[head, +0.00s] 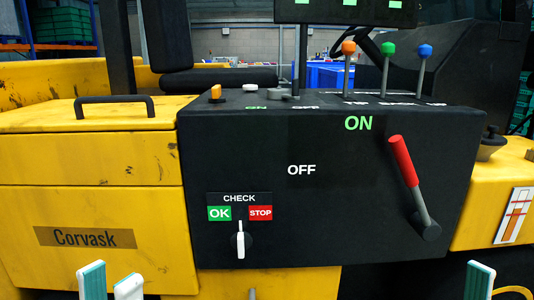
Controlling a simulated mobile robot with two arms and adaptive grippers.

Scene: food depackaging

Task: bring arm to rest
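My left gripper (110,285) shows at the bottom left edge of the head view. Only its two pale fingertips with teal pads are visible; they stand apart with nothing between them. My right gripper (497,289) shows at the bottom right edge, its fingertips also apart and empty, with the second tip mostly cut off. Both grippers are low in front of the machine and appear clear of its controls. The rest of both arms is out of view.
A yellow machine with a black control panel (330,215) fills the front. A red-handled lever (402,163) tilts up-left near "ON". A white CHECK knob (240,242) points up between OK and STOP. Small coloured-knob levers (387,60) and a black handle (114,101) stick up.

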